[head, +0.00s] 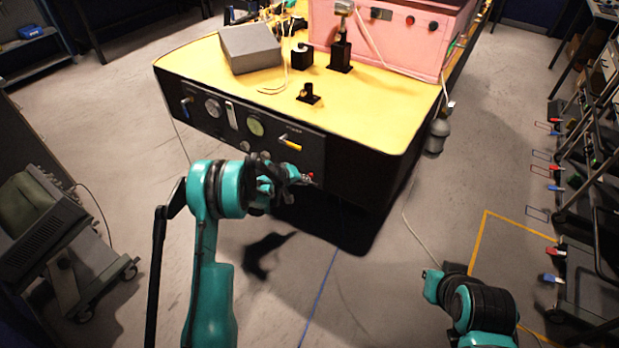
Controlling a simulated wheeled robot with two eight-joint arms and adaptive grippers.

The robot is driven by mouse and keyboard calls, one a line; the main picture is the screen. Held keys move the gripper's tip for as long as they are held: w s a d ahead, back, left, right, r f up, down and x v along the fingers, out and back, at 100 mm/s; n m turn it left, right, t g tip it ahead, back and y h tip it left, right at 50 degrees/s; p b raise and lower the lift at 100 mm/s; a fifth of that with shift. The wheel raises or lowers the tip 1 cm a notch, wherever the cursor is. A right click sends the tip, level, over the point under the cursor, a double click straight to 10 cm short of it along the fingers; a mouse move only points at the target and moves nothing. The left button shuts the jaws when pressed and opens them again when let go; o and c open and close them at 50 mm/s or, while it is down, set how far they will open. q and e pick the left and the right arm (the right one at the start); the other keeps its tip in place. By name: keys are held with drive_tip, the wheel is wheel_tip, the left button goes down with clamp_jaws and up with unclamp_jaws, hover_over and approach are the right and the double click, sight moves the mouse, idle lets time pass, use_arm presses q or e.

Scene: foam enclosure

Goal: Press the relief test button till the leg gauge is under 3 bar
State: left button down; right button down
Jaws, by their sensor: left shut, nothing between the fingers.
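My left gripper (303,180) is shut and empty, in front of the lower right part of the black control panel (310,152). Its tips are at or very close to a small red button (311,175); I cannot tell whether they touch it.
A yellow handle (290,144) sticks out of the panel just above the left gripper. The yellow bench top (385,115) carries a grey box (250,48) and a pink case (395,35). A cart (70,240) stands at left, racks at right. The floor between my arms is clear.

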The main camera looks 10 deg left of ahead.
use_arm(q)
drive_tip(key=shift+w+d, duration=0.15)
drive_tip(key=shift+w, duration=0.25)
idle(1.0)
drive_tip(key=shift+s, duration=0.1)
drive_tip(key=shift+s+a, duration=0.3)
drive_tip(key=shift+s, duration=0.45)
drive_tip(key=shift+s+a, duration=0.3)
drive_tip(key=shift+s, duration=0.5)
drive_tip(key=shift+s+a, duration=0.25)
drive_tip(key=shift+s, duration=0.5)
drive_tip(key=shift+s+a, duration=0.3)
drive_tip(key=shift+s, duration=0.5)
